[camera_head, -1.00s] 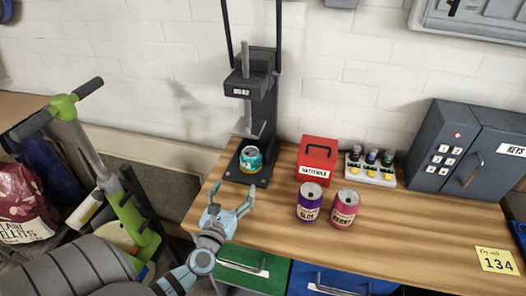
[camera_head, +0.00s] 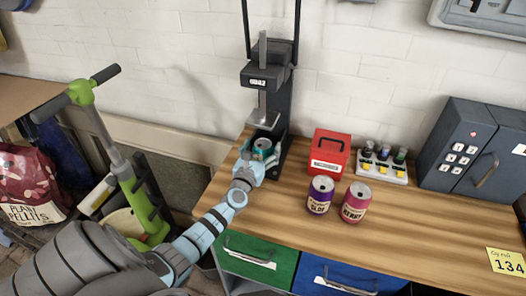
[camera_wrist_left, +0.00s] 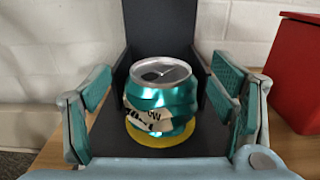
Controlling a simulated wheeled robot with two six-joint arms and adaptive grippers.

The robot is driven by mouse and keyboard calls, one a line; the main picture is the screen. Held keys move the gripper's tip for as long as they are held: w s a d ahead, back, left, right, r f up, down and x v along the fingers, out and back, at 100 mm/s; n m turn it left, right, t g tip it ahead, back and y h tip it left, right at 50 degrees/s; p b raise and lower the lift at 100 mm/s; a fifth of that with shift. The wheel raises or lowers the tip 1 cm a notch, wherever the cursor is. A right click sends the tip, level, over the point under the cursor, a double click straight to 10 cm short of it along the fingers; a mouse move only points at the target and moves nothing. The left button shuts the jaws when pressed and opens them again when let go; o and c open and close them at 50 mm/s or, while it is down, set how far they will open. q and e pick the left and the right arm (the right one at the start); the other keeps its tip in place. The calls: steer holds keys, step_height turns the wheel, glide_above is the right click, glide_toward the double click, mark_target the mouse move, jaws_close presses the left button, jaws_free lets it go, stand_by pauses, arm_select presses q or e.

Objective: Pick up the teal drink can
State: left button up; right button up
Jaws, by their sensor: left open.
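The teal drink can (camera_wrist_left: 162,97) stands upright on a yellow disc (camera_wrist_left: 160,138) on the base of the black press in the left wrist view. Its side looks dented. In the head view the can (camera_head: 262,147) is partly hidden by my left gripper (camera_head: 257,160). In the left wrist view my left gripper (camera_wrist_left: 165,105) is open, with one finger on each side of the can and a gap on both sides. My right gripper is not in view.
The press (camera_head: 268,75) rises behind and above the can. A purple can (camera_head: 319,196) and a pink can (camera_head: 354,204) stand to the right on the workbench. A red box (camera_head: 328,152) stands behind them, near the press. The bench front is clear.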

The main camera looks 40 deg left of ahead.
arm_select(q)
steer(key=c, duration=1)
steer(key=shift+o, duration=0.2)
steer(key=shift+r, duration=0.15)
